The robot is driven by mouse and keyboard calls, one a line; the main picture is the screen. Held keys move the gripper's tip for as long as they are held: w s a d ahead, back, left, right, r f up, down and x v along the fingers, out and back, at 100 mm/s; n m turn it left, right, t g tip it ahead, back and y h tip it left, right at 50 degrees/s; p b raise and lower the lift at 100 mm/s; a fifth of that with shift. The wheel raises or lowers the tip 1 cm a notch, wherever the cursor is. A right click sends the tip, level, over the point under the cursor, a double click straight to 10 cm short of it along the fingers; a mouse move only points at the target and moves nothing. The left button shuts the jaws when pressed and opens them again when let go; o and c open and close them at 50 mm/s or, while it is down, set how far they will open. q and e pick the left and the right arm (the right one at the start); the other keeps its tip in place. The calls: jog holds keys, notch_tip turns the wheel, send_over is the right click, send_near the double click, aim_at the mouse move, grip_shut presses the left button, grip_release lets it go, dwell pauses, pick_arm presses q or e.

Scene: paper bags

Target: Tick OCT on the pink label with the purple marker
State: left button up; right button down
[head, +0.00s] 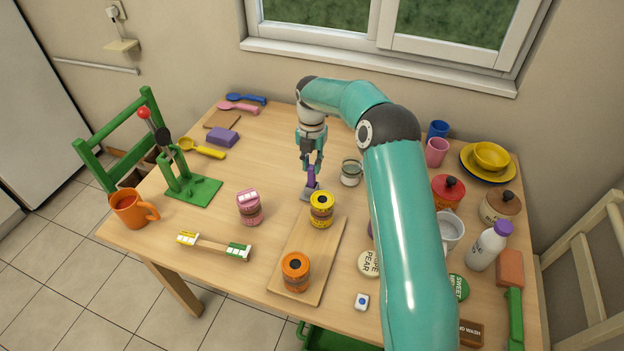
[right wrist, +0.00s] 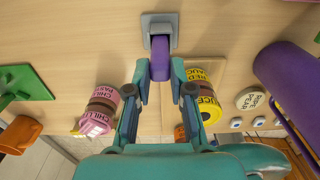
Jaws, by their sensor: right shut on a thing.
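The purple marker (head: 310,178) stands upright at a small grey holder (head: 306,194) near the middle of the table. My right gripper (head: 311,164) is above it, fingers down, shut on the marker. The right wrist view shows the marker (right wrist: 160,66) between the fingers (right wrist: 159,84), its far end at the grey holder (right wrist: 161,18). I cannot tell whether it is still seated. A pink-lidded jar (head: 249,209) with a pink and white label on top stands left of the gripper; it also shows in the wrist view (right wrist: 100,105). The label's small print is unreadable. My left gripper is out of view.
A wooden board (head: 320,262) holds a yellow jar (head: 321,210) and an orange jar (head: 295,271). Bottle (head: 487,248), cups and bowls crowd the right.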

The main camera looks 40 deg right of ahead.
jog(key=shift+r+p, duration=0.45)
jog(key=shift+r, duration=0.2)
jog(key=shift+r+p, duration=2.65)
jog(key=shift+r, duration=0.4)
